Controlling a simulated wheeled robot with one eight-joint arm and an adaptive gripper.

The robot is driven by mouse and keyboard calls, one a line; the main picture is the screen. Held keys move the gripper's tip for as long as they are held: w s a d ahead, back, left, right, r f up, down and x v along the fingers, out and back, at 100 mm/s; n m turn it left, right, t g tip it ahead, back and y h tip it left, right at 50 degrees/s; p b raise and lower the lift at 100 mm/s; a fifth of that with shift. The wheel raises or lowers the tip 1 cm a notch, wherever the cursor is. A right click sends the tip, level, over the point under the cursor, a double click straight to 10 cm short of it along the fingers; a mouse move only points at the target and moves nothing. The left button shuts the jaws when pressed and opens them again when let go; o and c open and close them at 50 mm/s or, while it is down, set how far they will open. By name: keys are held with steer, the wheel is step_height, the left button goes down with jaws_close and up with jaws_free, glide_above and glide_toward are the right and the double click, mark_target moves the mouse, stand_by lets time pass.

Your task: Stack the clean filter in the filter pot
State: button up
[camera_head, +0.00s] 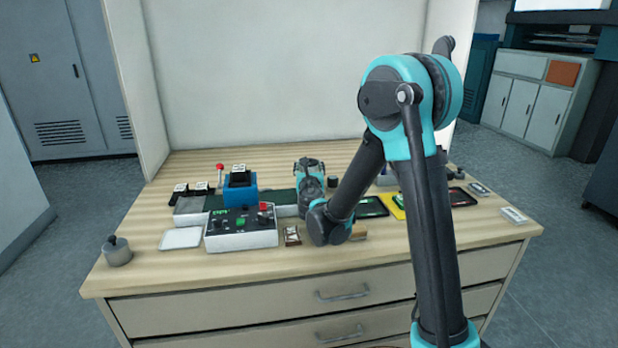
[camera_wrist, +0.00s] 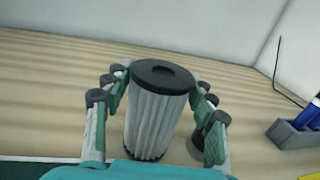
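In the wrist view, a pleated pale filter (camera_wrist: 153,116) with black end caps stands upright on the wooden table between the fingers of my gripper (camera_wrist: 162,88). The fingers flank it on both sides, and narrow strips of table show between them and the filter; contact near the top cap cannot be told. In the head view my gripper (camera_head: 311,172) is behind the control box, at the middle of the table, and hides what lies there. I cannot make out which thing is the filter pot.
A control box (camera_head: 241,240) with buttons, a white tray (camera_head: 181,238) and a small grey pot-like thing with a black knob (camera_head: 118,252) stand at the left. A grey holder with blue items (camera_wrist: 296,134) is at the wrist view's right. Panels wall the table's back and sides.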

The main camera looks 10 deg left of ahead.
steer(key=c, duration=0.7)
step_height(320, 180, up, 20)
stand_by(0.4)
